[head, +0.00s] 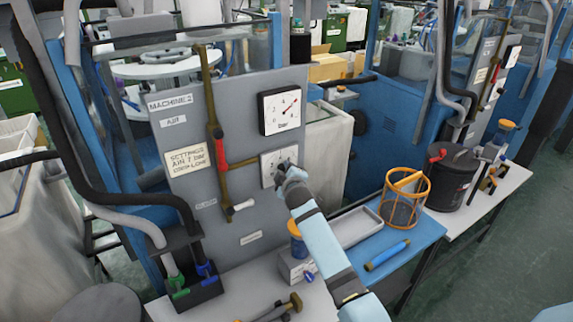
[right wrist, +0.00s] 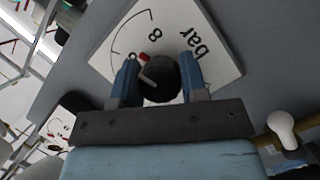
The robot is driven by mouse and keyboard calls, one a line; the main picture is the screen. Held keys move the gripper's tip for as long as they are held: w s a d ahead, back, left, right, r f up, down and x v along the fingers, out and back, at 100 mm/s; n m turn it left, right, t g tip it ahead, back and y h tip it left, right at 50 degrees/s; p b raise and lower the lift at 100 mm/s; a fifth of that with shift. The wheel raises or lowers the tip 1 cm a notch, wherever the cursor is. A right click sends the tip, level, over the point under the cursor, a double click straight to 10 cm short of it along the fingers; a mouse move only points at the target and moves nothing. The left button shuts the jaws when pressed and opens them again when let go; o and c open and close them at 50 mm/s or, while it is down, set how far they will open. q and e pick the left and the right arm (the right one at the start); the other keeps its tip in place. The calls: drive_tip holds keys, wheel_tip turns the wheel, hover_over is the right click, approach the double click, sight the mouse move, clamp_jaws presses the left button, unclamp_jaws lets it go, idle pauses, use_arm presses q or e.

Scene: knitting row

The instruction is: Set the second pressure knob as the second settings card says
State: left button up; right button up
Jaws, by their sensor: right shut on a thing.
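The settings card (head: 187,159) on the grey MACHINE 2 panel reads "SETTINGS", "AIR 7 BAR" and a last line too small to read surely. The pressure knob (right wrist: 158,78) is dark and round with a pale pointer line, on a white dial plate (right wrist: 215,62) marked "8" and "bar". A red mark shows beside the knob. My right gripper (head: 286,172) is at this plate (head: 266,168) in the head view and hides the knob there. In the right wrist view my right gripper (right wrist: 157,82) is shut around the knob. My left gripper is not in view.
An orange wire basket (head: 406,198) and a pale tray (head: 353,228) stand on the bench to the right.

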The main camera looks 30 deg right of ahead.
drive_tip(key=shift+r+m+p, duration=0.15)
drive_tip(key=shift+m+p, duration=0.55)
drive_tip(key=shift+p, duration=0.05)
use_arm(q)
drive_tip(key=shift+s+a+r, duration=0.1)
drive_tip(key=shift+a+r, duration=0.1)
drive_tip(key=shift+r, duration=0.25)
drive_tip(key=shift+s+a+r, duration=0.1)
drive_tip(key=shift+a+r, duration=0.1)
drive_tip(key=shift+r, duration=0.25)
use_arm(e)
drive_tip(key=shift+g+y, duration=0.3)
use_arm(q)
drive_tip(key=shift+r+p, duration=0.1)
drive_tip(key=shift+p, duration=0.2)
use_arm(e)
drive_tip(key=shift+m, duration=0.3)
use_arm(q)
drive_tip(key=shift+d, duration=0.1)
use_arm(e)
drive_tip(key=o, duration=0.9)
drive_tip(key=shift+s, duration=0.1)
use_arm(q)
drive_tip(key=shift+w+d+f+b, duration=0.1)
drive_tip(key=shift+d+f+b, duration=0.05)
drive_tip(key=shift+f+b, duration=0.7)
use_arm(e)
drive_tip(key=v, duration=1.3)
drive_tip(key=shift+s, duration=0.3)
